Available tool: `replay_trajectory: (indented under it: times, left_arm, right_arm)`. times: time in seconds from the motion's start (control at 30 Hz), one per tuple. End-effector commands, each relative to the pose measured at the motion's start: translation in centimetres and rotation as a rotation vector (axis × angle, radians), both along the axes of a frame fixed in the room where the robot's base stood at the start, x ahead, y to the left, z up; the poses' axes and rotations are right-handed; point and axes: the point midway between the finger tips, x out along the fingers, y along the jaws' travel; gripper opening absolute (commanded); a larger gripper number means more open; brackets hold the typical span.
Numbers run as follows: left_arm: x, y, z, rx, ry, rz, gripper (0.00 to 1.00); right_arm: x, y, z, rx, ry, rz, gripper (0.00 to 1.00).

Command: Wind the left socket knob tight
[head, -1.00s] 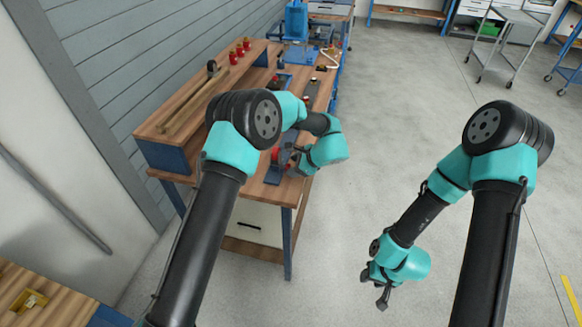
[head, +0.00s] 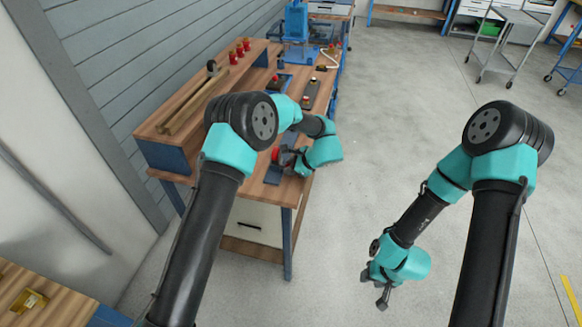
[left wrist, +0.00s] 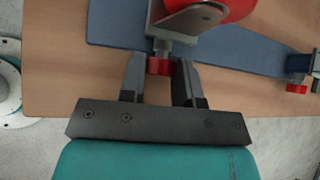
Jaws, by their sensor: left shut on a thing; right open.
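A red socket knob (left wrist: 159,67) sits below a grey metal bracket (left wrist: 174,47) in the left wrist view, at the near edge of a blue base plate (left wrist: 112,32). My left gripper (left wrist: 160,72) has its fingers on both sides of this knob and is shut on it. In the head view my left gripper (head: 287,160) is at the near end of the workbench, where my own arm hides much of the socket. A second red knob (left wrist: 297,88) shows at the right of the left wrist view. My right gripper (head: 383,298) hangs open and empty over the floor.
A large red round part (left wrist: 215,10) stands just above the bracket. The wooden workbench (head: 253,188) has a raised shelf (head: 165,135) along the wall with several red-topped items.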

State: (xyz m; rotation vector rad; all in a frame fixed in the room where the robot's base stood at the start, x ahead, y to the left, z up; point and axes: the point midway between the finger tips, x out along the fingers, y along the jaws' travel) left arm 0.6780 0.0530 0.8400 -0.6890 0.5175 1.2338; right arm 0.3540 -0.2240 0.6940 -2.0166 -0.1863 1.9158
Motion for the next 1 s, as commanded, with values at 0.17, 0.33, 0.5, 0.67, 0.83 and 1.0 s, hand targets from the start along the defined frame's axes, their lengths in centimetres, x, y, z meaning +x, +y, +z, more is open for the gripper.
replay_trajectory:
  times: [0.17, 0.33, 0.5, 0.67, 0.83, 1.0]
  left_arm:
    - [0.00, -0.01, -0.01, 0.001, 0.007, 0.001, 0.07]
    - [0.12, 0.00, -0.03, 0.013, 0.064, 0.002, 0.07]
    - [0.28, -0.05, -0.02, 0.034, 0.177, 0.004, 0.07]
    - [0.42, -0.09, -0.02, 0.056, 0.296, 0.003, 0.07]
    - [0.52, -0.11, -0.08, 0.077, 0.421, 0.002, 0.07]
    - [0.56, -0.11, -0.02, 0.087, 0.485, 0.000, 0.07]
  right_arm:
    - [0.00, 0.00, 0.00, 0.000, 0.000, 0.000, 0.43]
    - [0.00, 0.00, 0.00, 0.000, 0.000, 0.000, 0.43]
    - [0.00, 0.00, 0.00, 0.000, 0.000, 0.000, 0.43]
    - [0.00, 0.00, 0.00, 0.000, 0.000, 0.000, 0.43]
    - [0.00, 0.00, 0.00, 0.000, 0.000, 0.000, 0.43]
    - [0.00, 0.00, 0.00, 0.000, 0.000, 0.000, 0.43]
